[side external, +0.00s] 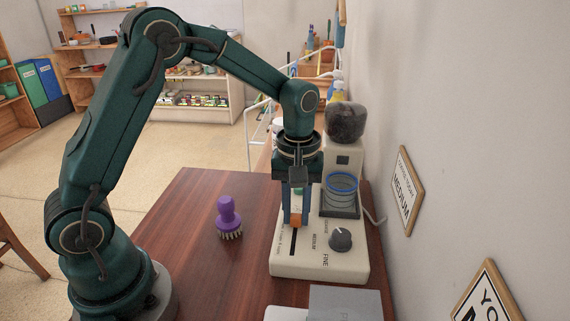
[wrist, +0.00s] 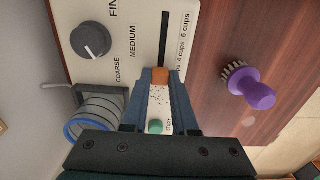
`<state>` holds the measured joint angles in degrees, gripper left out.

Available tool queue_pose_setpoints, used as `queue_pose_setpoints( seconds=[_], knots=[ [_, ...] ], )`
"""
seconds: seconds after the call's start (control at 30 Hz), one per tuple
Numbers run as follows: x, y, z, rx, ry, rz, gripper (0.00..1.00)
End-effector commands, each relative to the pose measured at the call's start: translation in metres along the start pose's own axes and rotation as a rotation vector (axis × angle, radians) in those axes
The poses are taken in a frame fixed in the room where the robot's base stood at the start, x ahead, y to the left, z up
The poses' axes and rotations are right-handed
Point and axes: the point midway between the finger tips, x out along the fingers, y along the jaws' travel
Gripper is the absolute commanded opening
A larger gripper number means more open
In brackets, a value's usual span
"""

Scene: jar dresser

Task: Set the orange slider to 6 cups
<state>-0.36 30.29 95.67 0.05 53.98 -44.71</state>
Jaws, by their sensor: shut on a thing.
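The orange slider (side external: 295,220) sits in a dark straight slot on the cream grinder base (side external: 345,267). My gripper (side external: 294,219) points down and is shut on the slider, which also shows between the fingertips in the wrist view (wrist: 160,75). In the wrist view the empty slot runs up from the slider, past the "4 cups" label to the "6 cups" label (wrist: 186,25). The slider is below "4 cups", away from "6 cups". Labels beside the fingers are partly hidden.
A grey dial (side external: 340,238) and a blue-rimmed clear cup (side external: 342,185) are right of the slider. A purple brush (side external: 229,215) stands left on the wooden table (side external: 180,220). A grey box (side external: 345,303) lies in front. The wall is close on the right.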

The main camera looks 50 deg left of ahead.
Motion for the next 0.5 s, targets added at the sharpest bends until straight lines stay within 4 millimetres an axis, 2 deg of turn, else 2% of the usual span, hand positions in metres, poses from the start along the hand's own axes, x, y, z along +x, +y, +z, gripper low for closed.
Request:
queue_pose_setpoints(
  seconds=[0.13, 0.33, 0.5],
  knots=[
    [-0.002, 0.001, 0.015, 0.004, 0.0, 0.001, 0.0],
    [-0.002, 0.001, 0.051, 0.006, 0.0, 0.002, 0.0],
    [-0.002, 0.001, 0.064, 0.001, 0.0, 0.003, 0.0]
  ],
)
